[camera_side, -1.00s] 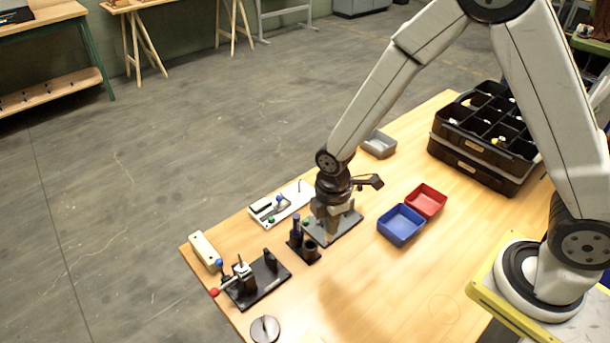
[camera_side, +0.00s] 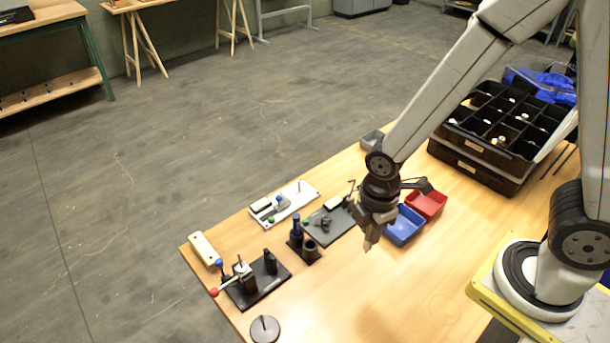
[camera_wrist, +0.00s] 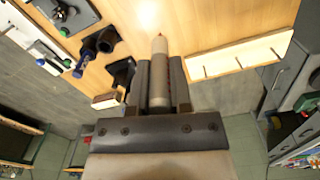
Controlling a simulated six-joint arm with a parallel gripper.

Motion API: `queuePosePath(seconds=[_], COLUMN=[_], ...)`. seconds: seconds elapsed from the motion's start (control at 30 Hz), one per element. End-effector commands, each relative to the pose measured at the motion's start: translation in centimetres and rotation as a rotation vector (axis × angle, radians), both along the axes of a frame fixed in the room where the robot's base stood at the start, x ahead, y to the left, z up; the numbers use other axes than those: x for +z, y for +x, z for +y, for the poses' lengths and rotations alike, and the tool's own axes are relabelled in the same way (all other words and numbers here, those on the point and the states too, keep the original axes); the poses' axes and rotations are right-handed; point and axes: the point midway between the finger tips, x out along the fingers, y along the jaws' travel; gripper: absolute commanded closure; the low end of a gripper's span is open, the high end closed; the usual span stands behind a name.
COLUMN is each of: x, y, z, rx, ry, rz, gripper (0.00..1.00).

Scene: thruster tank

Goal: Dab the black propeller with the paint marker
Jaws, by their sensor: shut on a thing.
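My gripper (camera_side: 373,233) is shut on a slim pale marker with a reddish tip (camera_wrist: 160,45); its end (camera_side: 367,247) points down over bare table. The marker's tip looks clear of everything. A small dark shape (camera_side: 326,222), which appears to be the black propeller, sits on a dark plate (camera_side: 345,228) left of my gripper. A plate with a dark part on it (camera_wrist: 58,12) also shows at the upper left of the wrist view. My gripper is apart from the plate.
A black stand (camera_side: 310,250) holds a blue-topped item (camera_side: 297,230) beside the plate. A clamp fixture (camera_side: 257,282) and a white board (camera_side: 285,203) lie left. Blue (camera_side: 406,226) and red (camera_side: 427,204) bins and a black crate (camera_side: 495,135) stand right.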

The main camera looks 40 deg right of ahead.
Motion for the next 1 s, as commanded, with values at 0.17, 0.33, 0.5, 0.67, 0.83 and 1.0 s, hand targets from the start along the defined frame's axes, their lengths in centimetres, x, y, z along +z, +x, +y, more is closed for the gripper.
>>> queuePosePath(seconds=[0.17,0.33,0.5,0.67,0.83,1.0], x=[0.0,0.0,0.0,-0.1,-0.4,-1.0], y=[0.0,0.0,0.1,0.9,2.9,6.3], z=[0.0,0.0,0.0,-0.1,-0.4,-1.2], rx=[0.0,0.0,0.0,0.0,-0.003,-0.003], ry=[0.0,0.0,0.0,0.0,-0.001,0.0], rz=[0.0,0.0,0.0,0.001,0.001,0.001], gripper=[1.0,1.0,1.0,1.0,1.0,1.0])
